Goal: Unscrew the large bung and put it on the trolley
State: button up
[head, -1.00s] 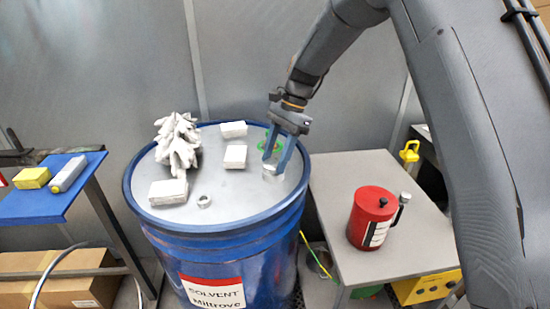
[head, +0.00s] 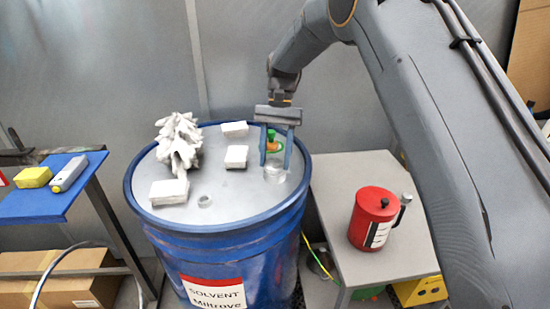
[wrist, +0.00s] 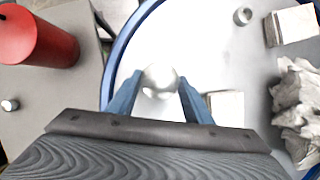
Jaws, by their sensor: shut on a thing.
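The large bung (head: 274,173) is a round silver cap at the right side of the blue drum's grey lid (head: 235,195). It also shows in the wrist view (wrist: 160,79), between my fingers. My gripper (head: 275,166) points down with its two blue fingers shut on the bung, one on each side. I cannot tell whether the bung is clear of its hole. A grey-topped stand (head: 345,175) is right of the drum and a blue-topped one (head: 42,200) is at the left. No wheels show, so I cannot tell which is the trolley.
A smaller silver bung (head: 204,201), several white blocks (head: 168,192) and a crumpled white rag or glove (head: 178,143) are on the lid. An orange-and-green fitting (head: 271,138) is behind my fingers.

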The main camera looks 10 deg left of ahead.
jog(key=n+h, duration=0.1)
jog(key=n, duration=0.3)
jog(key=shift+a+n+h, duration=0.15)
jog(key=shift+n+h, duration=0.15)
jog(key=shift+h, duration=0.1)
jog(key=o, duration=0.7)
